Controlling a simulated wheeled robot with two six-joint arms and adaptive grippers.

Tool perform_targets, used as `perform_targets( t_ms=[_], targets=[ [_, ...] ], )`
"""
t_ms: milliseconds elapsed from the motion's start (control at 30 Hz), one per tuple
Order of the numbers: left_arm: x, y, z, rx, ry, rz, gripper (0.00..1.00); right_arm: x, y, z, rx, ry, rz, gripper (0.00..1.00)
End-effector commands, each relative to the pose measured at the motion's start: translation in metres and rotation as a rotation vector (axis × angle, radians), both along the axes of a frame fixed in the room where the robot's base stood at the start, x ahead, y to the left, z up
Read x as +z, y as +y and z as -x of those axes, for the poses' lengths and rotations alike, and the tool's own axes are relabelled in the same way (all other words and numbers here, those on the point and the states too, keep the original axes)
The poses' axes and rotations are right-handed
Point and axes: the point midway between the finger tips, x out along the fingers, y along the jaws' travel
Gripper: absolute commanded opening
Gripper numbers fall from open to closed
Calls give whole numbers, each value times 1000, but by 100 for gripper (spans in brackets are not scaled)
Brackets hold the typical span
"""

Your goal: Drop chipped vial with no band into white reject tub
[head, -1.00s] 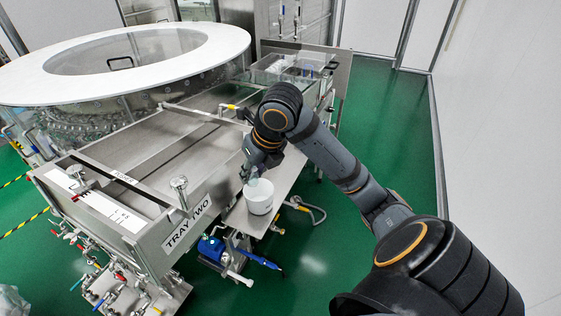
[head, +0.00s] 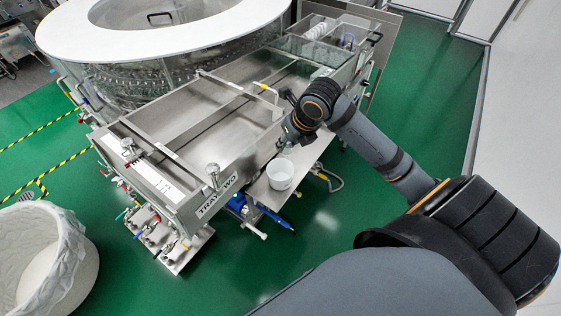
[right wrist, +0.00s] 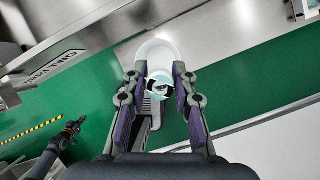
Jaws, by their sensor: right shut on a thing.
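The white reject tub (head: 281,177) stands on a steel shelf beside the TRAY TWO bench. It also shows in the right wrist view (right wrist: 157,48), just beyond the fingertips. My right gripper (head: 286,141) is over the tub's far side in the head view. In the right wrist view my right gripper (right wrist: 159,88) is shut on a clear glass vial (right wrist: 159,86), seen nearly end-on. I cannot make out a chip or a band on it. A small dark gripper, my left one (right wrist: 74,127), shows at the left of the wrist view; its jaws are too small to judge.
The steel bench (head: 215,110) lies left of the tub, with the round washer (head: 165,40) behind it. A lined white bin (head: 75,255) stands at front left. A blue-handled tool (head: 272,220) is below the shelf. Green floor is open to the right.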

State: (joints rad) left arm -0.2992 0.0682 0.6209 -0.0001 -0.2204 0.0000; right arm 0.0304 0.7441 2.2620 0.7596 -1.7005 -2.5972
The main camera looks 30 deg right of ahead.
Motion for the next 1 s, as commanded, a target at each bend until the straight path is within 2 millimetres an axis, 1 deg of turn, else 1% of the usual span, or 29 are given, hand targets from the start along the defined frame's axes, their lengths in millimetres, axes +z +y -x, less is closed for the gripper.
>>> perform_targets(
  t_ms=[100,267,400,500,733,767,800,933,967,1000],
  targets=[
    [-12,2,-3,-1,-5,-3,0,-14,0,0,0,1,0,11],
    [-31,8,-3,-3,-4,-10,0,-36,0,0,0,1,-1,11],
    [-46,9,-2,-3,-2,-11,0,-54,0,0,0,0,-1,11],
    [-50,9,-1,-3,-1,-11,0,-59,0,0,1,0,0,11],
    [-48,9,0,-3,0,-11,0,-57,0,0,1,0,0,11],
    [-48,9,0,-3,1,-11,0,-57,0,0,0,0,0,28],
    [-48,9,1,-3,1,-11,0,-57,0,0,0,0,0,33],
    [-48,9,1,-4,2,-11,0,-57,0,0,0,0,0,51],
    [-48,9,2,-4,2,-11,0,-57,0,0,0,0,0,53],
    [-48,9,2,-4,2,-11,0,-57,0,0,0,0,0,53]
  ],
)
